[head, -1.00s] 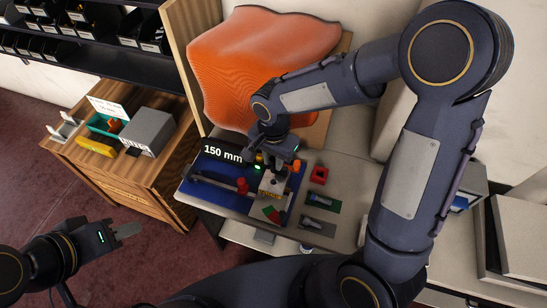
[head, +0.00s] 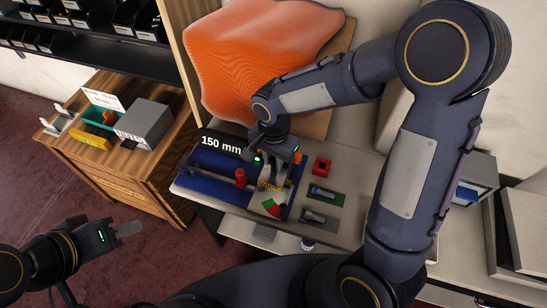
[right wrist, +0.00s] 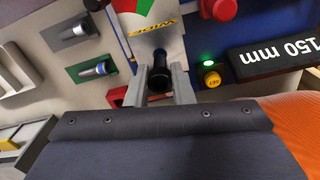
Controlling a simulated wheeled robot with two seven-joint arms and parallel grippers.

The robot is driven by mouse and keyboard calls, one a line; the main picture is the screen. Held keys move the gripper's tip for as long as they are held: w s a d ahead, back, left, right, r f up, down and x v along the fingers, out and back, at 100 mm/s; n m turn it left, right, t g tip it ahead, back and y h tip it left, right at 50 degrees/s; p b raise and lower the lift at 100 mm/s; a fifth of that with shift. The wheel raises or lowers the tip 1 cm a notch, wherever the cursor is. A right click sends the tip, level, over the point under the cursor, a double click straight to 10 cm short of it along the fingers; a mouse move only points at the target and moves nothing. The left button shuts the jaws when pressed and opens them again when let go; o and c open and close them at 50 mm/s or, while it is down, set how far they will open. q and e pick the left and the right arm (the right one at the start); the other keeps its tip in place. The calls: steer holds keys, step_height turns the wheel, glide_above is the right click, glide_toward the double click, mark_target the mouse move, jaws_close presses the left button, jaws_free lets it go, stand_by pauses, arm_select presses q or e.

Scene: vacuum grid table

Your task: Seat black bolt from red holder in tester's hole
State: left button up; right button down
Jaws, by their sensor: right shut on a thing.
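My right gripper (right wrist: 159,84) is shut on a black bolt (right wrist: 158,76), which sits between its two grey fingers in the right wrist view. In the head view the gripper (head: 279,168) is over the right part of the blue tester (head: 206,185). The bolt's far end is at the tester's light metal plate; I cannot tell whether it is in the hole. The red holder (head: 321,165) stands right of the tester and looks empty; the right wrist view shows part of it (right wrist: 118,97). My left gripper (head: 124,230) is away at lower left, its jaw gap unclear.
Green (head: 325,194) and grey (head: 318,216) holders with metallic parts lie right of the tester. A red knob (head: 240,178) rises from the tester, with a black 150 mm sign (head: 221,144) behind. A bulging orange sheet (head: 255,60) stands at the back.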

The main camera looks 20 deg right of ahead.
steer(key=shift+b, duration=0.4)
stand_by(1.3)
steer(key=shift+f+b, duration=0.95)
steer(key=shift+f, duration=0.05)
